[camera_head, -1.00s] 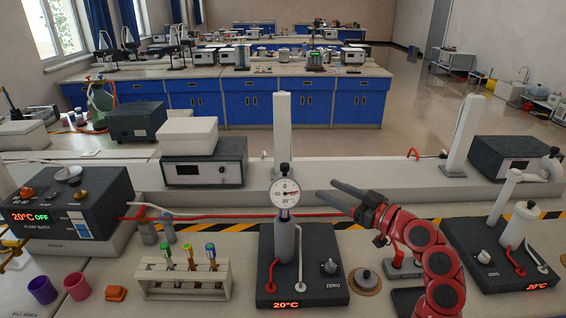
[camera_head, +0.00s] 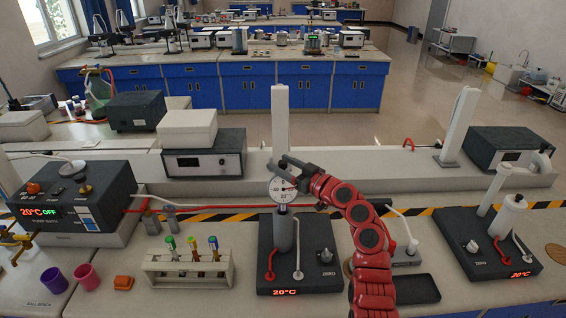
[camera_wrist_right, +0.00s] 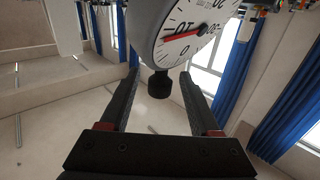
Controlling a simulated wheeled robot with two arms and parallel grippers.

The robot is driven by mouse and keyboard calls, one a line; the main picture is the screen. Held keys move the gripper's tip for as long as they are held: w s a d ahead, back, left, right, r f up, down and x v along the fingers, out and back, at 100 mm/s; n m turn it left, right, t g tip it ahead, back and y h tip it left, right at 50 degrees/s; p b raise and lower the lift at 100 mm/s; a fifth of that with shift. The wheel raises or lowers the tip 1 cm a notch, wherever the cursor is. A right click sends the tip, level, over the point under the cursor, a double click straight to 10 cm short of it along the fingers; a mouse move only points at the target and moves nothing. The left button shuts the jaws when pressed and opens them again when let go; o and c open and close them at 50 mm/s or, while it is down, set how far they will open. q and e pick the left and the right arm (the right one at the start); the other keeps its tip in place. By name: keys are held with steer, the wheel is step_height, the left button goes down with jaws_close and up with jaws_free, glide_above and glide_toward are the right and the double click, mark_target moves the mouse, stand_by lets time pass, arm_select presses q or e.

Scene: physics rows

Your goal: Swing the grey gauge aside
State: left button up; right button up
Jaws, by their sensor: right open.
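The gauge (camera_head: 283,190) is a round white dial in a grey rim, standing on a grey post above a dark unit (camera_head: 300,262) marked 20°C. In the right wrist view its dial (camera_wrist_right: 185,35) is large and close, with a red needle and a black knob (camera_wrist_right: 160,84) on its rim. My right gripper (camera_head: 287,167) is at the top of the dial, its red arm reaching in from the lower right. In the right wrist view the gripper (camera_wrist_right: 157,82) is open, with the knob between its fingers; contact cannot be told. My left gripper is not in view.
A rack of capped tubes (camera_head: 190,270) stands left of the gauge unit, near a purple cup (camera_head: 54,280) and a pink cup (camera_head: 87,277). A pump bath (camera_head: 75,195) is at the left. A similar unit (camera_head: 488,242) is at the right. A white post (camera_head: 281,115) rises behind the gauge.

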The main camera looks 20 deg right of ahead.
jaws_close()
steer(key=shift+r, duration=0.1)
stand_by(1.3)
